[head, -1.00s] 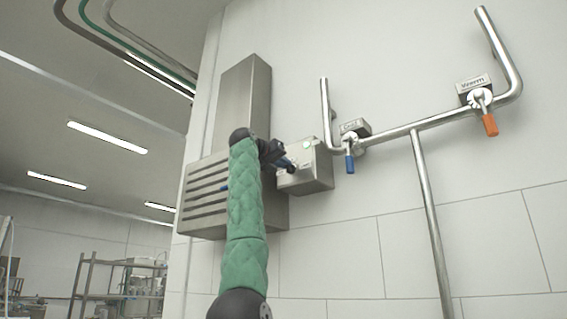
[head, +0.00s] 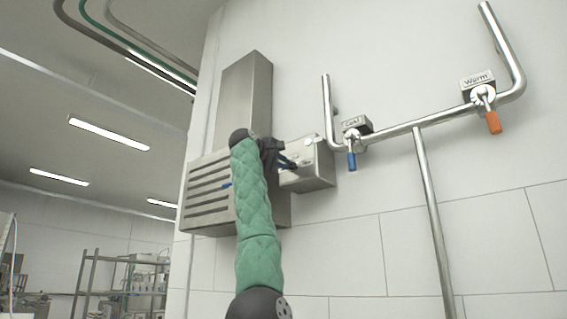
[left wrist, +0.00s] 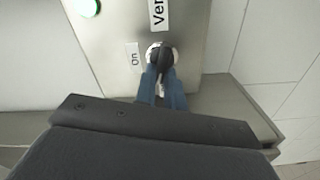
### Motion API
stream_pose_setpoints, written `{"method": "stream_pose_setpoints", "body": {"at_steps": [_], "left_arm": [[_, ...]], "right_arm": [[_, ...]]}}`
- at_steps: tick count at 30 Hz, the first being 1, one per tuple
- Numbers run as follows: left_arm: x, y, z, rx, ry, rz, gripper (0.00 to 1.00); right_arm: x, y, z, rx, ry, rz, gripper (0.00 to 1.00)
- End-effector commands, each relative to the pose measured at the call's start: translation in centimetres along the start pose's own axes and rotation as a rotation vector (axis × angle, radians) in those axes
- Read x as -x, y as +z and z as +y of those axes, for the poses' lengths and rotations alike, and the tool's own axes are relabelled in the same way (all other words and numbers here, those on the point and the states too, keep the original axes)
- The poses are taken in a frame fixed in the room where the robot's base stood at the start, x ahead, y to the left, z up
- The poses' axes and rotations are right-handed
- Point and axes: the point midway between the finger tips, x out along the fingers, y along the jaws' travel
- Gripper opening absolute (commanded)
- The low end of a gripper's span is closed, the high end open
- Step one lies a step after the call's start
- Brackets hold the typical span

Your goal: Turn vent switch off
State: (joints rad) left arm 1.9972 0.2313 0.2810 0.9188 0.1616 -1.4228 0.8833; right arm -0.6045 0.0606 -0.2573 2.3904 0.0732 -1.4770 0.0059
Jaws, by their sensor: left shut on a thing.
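The vent switch (left wrist: 165,60) is a black knob on a round pale base, on the face of a metal control box (head: 317,172) on the wall. In the left wrist view, an "On" label (left wrist: 135,58) sits left of the knob and a partly cut-off "Ven…" label (left wrist: 158,12) sits above it. A green light (left wrist: 88,7) glows on the box, also in the head view (head: 308,142). My left gripper (left wrist: 163,82) has its blue fingers on both sides of the knob, shut on it. My right gripper is in neither view.
A slatted metal vent housing (head: 207,195) stands left of the box, partly behind my left arm. Pipes with a blue-handled "Cold" valve (head: 351,161) and an orange-handled "Warm" valve (head: 493,122) are on the right. The wall below the box is clear.

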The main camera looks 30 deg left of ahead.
Motion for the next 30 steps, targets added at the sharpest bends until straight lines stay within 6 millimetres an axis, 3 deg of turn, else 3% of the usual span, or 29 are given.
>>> {"method": "stream_pose_setpoints", "body": {"at_steps": [12, 30], "left_arm": [[0.07, -0.02, -0.23, 0.257, 0.002, 0.001, 0.0], [0.05, -0.04, -0.42, 0.325, 0.0, 0.002, 0.0]], "right_arm": [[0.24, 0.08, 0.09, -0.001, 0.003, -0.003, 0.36], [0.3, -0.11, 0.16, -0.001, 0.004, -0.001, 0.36]]}}
